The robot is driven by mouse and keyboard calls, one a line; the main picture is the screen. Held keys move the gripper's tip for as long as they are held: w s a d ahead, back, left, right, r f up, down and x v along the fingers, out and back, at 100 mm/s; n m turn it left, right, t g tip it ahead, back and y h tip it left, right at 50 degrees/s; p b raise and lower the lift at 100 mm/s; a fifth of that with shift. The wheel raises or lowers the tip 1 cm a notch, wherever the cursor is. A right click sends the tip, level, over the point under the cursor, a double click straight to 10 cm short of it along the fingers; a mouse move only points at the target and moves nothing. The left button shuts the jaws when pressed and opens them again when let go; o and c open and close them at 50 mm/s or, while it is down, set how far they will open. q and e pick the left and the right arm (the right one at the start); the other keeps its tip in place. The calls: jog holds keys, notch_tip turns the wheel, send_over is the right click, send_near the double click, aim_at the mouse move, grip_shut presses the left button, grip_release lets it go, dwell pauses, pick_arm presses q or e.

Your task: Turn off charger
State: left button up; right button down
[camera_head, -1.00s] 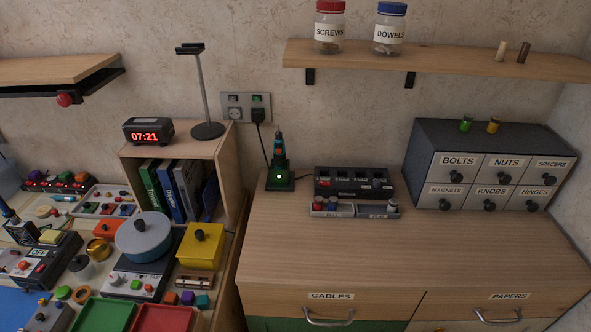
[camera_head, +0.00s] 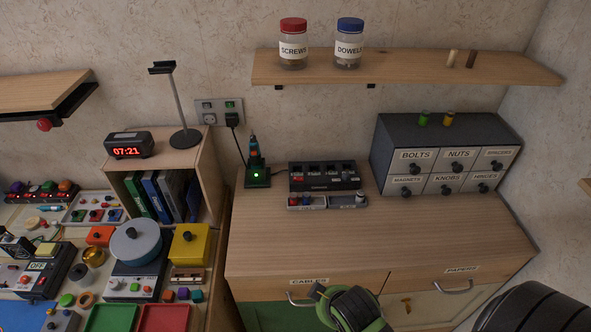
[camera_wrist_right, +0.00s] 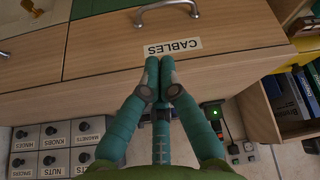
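The charger (camera_head: 257,178) is a dark cradle with a glowing green light, standing at the back left of the wooden cabinet. A teal and orange tool (camera_head: 253,150) stands upright in it. A black plug (camera_head: 232,119) sits in the right socket of the wall outlet (camera_head: 209,118); a cord runs down behind the charger. The outlet has two small switches on top, the right one green (camera_head: 230,104). In the right wrist view, my right gripper (camera_wrist_right: 166,64) has its fingertips together, empty, near the CABLES label. The green light (camera_wrist_right: 213,112) shows at right there. My left gripper is not in view.
A black slotted box (camera_head: 323,177) and small trays stand right of the charger. A shelf unit (camera_head: 208,170) with a clock and lamp stands left. A drawer block (camera_head: 440,140) is at back right. The cabinet top in front is clear.

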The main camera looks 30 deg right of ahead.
jog(key=w+d+r+m+t+h, duration=0.25)
jog(key=w+d, duration=0.25)
jog(key=w, duration=0.4)
jog(key=w+d+r+m+t+h, duration=0.2)
jog(key=w+d+r+m+t, duration=0.15)
jog(key=w, duration=0.55)
jog(key=w+r+t, duration=0.3)
jog(key=w, duration=0.8)
jog(key=shift+a, duration=0.15)
jog(key=shift+w, duration=0.1)
